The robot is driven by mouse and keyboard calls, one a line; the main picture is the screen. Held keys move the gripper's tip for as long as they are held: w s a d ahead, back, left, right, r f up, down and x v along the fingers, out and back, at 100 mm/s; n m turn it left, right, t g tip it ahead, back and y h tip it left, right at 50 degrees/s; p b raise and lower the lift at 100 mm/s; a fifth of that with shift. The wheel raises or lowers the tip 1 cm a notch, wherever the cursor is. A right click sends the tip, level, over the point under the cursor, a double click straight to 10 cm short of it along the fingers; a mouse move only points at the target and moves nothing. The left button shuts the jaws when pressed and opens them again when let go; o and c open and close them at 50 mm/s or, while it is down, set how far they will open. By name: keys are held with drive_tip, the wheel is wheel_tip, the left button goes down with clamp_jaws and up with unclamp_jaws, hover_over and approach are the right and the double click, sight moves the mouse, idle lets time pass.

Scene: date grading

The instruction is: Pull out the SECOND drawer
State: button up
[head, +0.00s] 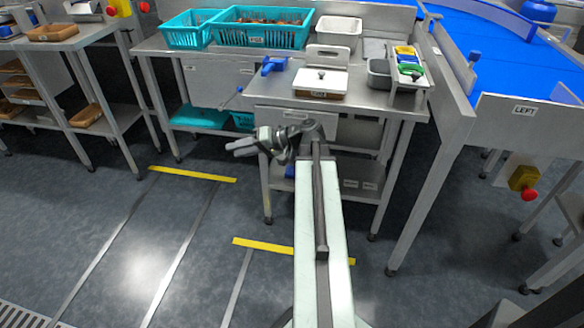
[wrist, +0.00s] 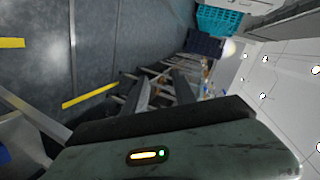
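Under the right-hand steel table, a pale drawer front (head: 272,120) shows in the head view. It appears closed, and my arm and gripper partly cover it. A larger pale panel (head: 212,86) hangs under the bench to its left. No number is readable on either, so I cannot tell which is the second drawer. My gripper (head: 240,148) is in front of the table, below the drawer front, its fingers pointing left. In the wrist view the two dark fingers of my gripper (wrist: 161,78) stand apart with nothing clear between them.
Teal crates (head: 262,36) stand behind on the left. A blue conveyor (head: 510,60) is at the right. The floor at left is clear.

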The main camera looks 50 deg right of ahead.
drive_tip(key=s+d+f+m+t+h+b, duration=0.2)
drive_tip(key=s+d+t+b, duration=0.3)
drive_tip(key=d, duration=0.5)
drive_tip(key=s+d+f+m+t+h+b, duration=0.2)
drive_tip(key=s+d+t+b, duration=0.2)
drive_tip(key=s+d+b, duration=0.55)
drive_tip(key=p+x, duration=0.1)
drive_tip(key=x, duration=0.2)
drive_tip(key=d+p+x, duration=0.1)
drive_tip(key=x, duration=0.2)
drive_tip(key=p+x, duration=0.1)
drive_tip(key=x, duration=0.2)
drive_tip(key=shift+w+d+p, duration=0.15)
drive_tip(key=shift+w+p, duration=0.15)
drive_tip(key=shift+w, duration=0.05)
clamp_jaws()
